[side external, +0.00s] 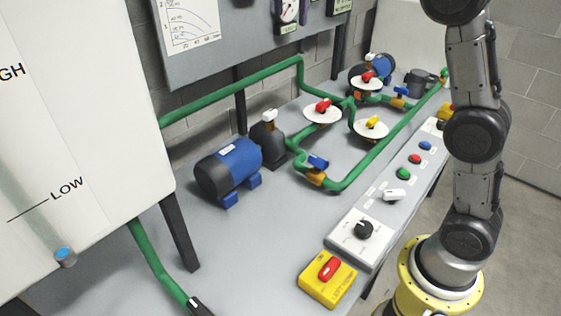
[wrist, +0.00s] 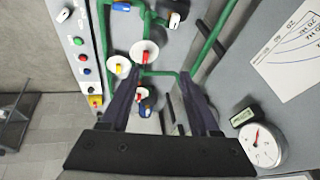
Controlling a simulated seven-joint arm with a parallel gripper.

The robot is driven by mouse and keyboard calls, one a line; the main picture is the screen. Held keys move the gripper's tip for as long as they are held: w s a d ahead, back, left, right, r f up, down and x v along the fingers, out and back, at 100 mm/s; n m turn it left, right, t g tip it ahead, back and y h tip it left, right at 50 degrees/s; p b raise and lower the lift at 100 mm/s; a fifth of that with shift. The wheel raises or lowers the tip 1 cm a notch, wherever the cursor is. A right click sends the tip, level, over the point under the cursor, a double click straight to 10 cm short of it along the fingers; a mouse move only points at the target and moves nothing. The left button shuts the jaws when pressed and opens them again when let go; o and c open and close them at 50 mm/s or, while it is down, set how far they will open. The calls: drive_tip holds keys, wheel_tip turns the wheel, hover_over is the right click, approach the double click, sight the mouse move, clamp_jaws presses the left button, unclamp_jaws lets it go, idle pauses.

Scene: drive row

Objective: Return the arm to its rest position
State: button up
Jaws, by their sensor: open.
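My gripper (wrist: 160,76) shows only in the wrist view. Its two dark fingers are spread apart with nothing between them, so it is open and empty. It hangs over the bench of pipes and valves, apart from everything there. In the side external view my arm stands upright at the right, and its upper end and the gripper are out of the frame.
The bench holds green pipes (side external: 300,80), a blue motor (side external: 230,168), white discs with red (side external: 322,112) and yellow (side external: 371,127) handles, a control strip (side external: 360,226) and a yellow box with a red switch (side external: 327,279). A gauge (wrist: 262,145) is on the panel.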

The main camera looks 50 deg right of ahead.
drive_tip(key=s+a+f+n+t+y, duration=0.1)
drive_tip(key=s+a+n, duration=0.15)
drive_tip(key=s, duration=0.75)
drive_tip(key=s+a+n+t+y, duration=0.1)
drive_tip(key=s+n, duration=0.3)
drive_tip(key=s, duration=0.5)
drive_tip(key=s+a+f+n+y, duration=0.1)
drive_tip(key=s+a+f+n, duration=0.1)
drive_tip(key=s+f+n, duration=0.3)
drive_tip(key=s+a+f+n, duration=0.1)
drive_tip(key=s+f+n, duration=0.4)
drive_tip(key=f, duration=0.7)
drive_tip(key=shift+s+a+f+t+y, duration=0.15)
drive_tip(key=shift+s+a+t+y, duration=0.25)
drive_tip(key=shift+s, duration=0.2)
drive_tip(key=shift+n, duration=0.35)
